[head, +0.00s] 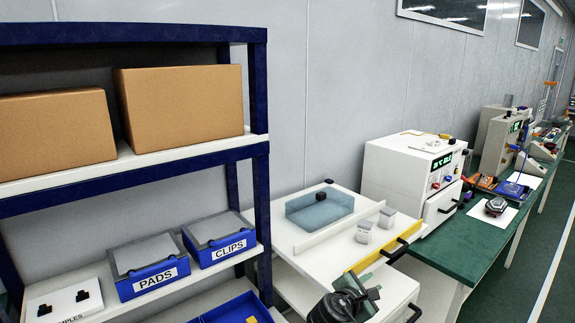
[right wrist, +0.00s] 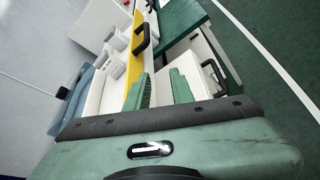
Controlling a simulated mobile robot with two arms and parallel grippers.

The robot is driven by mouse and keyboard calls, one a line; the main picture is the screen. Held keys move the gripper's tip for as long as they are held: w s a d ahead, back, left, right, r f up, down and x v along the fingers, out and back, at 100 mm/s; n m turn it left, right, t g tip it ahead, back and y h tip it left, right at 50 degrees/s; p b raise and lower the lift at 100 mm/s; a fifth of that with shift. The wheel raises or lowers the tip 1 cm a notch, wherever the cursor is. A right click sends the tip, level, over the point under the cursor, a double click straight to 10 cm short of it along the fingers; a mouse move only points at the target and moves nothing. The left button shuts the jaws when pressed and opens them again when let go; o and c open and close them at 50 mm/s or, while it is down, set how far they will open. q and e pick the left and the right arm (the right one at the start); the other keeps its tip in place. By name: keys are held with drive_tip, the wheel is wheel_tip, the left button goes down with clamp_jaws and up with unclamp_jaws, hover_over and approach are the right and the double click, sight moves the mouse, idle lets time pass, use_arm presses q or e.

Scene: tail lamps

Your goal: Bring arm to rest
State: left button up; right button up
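My right gripper (head: 368,283) is at the bottom of the head view, in front of the white workbench. In the right wrist view its two green fingers (right wrist: 162,76) stand apart. Only a strip of the white cabinet front shows between them, so the gripper is open and empty. It hangs apart from the yellow-edged bench front. My left gripper is not in view in either frame.
A blue shelf rack (head: 150,170) with cardboard boxes (head: 185,102) and blue bins (head: 150,280) stands at left. The white workbench (head: 290,235) carries a blue tray (head: 322,212) and small grey blocks (head: 364,231). A black handle (head: 398,252) juts out. Open floor (head: 510,290) lies right.

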drive_tip(key=s+a+f+m+g+y+b, duration=0.1)
drive_tip(key=s+f+m+g+y+b, duration=0.15)
drive_tip(key=s+f, duration=0.85)
drive_tip(key=s+f+m+g+y+b, duration=0.1)
drive_tip(key=s+f+y+b, duration=0.15)
drive_tip(key=f, duration=1.65)
drive_tip(key=s+a+f+m+g+y+b, duration=0.1)
drive_tip(key=s+f+m+g+b, duration=0.15)
drive_tip(key=s+f, duration=0.9)
use_arm(q)
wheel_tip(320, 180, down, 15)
drive_tip(key=b, duration=0.7)
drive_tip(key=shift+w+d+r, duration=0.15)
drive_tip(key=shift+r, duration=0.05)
use_arm(e)
drive_tip(key=s+d+f+m+g+y, duration=0.1)
drive_tip(key=s+f+m, duration=0.3)
drive_tip(key=s+f, duration=0.5)
drive_tip(key=s+d+f+m+g+y, duration=0.1)
drive_tip(key=s+f+m, duration=0.3)
drive_tip(key=s+f, duration=0.5)
drive_tip(key=s+d+f+m+g, duration=0.1)
drive_tip(key=s+f+m, duration=0.3)
drive_tip(key=s+f, duration=0.5)
drive_tip(key=s, duration=1)
drive_tip(key=shift+s+d+f+m+g+y, duration=0.15)
drive_tip(key=shift+s+f+m+g+y, duration=0.2)
drive_tip(key=shift+s+m+g+y, duration=0.05)
